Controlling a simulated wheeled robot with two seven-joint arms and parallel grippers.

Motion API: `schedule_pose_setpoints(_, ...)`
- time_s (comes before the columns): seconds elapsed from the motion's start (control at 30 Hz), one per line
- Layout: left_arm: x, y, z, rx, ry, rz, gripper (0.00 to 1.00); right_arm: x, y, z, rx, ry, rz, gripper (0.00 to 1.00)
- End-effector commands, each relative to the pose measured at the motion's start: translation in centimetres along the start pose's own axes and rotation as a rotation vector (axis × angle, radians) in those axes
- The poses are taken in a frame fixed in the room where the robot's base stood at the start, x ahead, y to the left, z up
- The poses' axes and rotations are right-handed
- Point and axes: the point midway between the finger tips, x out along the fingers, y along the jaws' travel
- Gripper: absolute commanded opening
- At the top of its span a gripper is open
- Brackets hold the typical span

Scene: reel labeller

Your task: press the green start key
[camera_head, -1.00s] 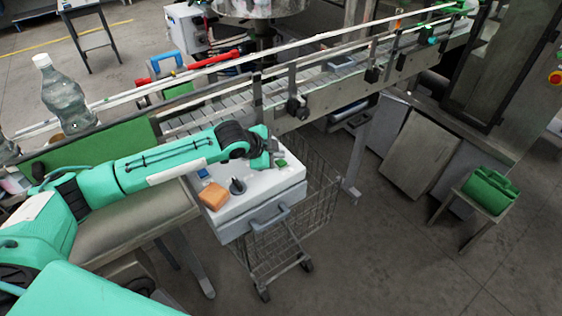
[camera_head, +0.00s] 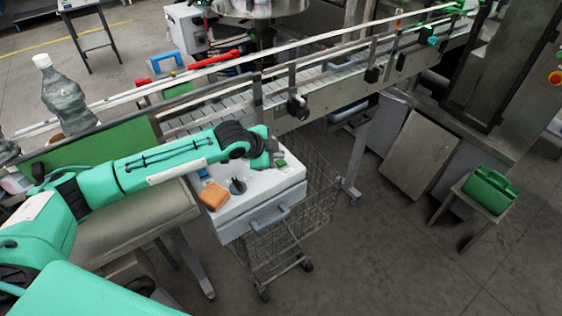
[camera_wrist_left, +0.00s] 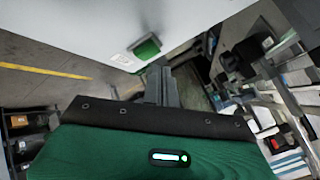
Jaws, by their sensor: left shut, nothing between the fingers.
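The green start key (camera_head: 282,163) sits on top of a white box-shaped labeller (camera_head: 262,186), near its far right corner. In the left wrist view the green key (camera_wrist_left: 147,47) shows as a small raised block on the white surface. My left gripper (camera_head: 274,159) is at the key's left side in the head view, close to it. Its fingers (camera_wrist_left: 161,84) are shut and empty in the wrist view, a little apart from the key in the picture. Whether they touch it I cannot tell. My right gripper is not in view.
The labeller's top also carries an orange block (camera_head: 214,196), a black knob (camera_head: 238,186) and a blue button (camera_head: 202,172). The labeller stands on a wire cart (camera_head: 290,240). A conveyor (camera_head: 320,88) runs behind it. Open floor lies to the front right.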

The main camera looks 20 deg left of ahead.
Motion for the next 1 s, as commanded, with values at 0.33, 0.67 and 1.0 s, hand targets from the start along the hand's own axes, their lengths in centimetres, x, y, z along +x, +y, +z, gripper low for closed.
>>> schedule_pose_setpoints(0.33,0.05,0.05,0.04,0.0,0.0,0.0,0.0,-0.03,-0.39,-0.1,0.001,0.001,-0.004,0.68)
schedule_pose_setpoints(0.67,0.58,0.44,0.4,0.001,0.0,0.0,0.0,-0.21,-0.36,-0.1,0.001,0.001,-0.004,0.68)
schedule_pose_setpoints(1.0,0.62,0.47,0.45,0.0,0.0,0.0,0.0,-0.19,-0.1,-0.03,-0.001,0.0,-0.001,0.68)
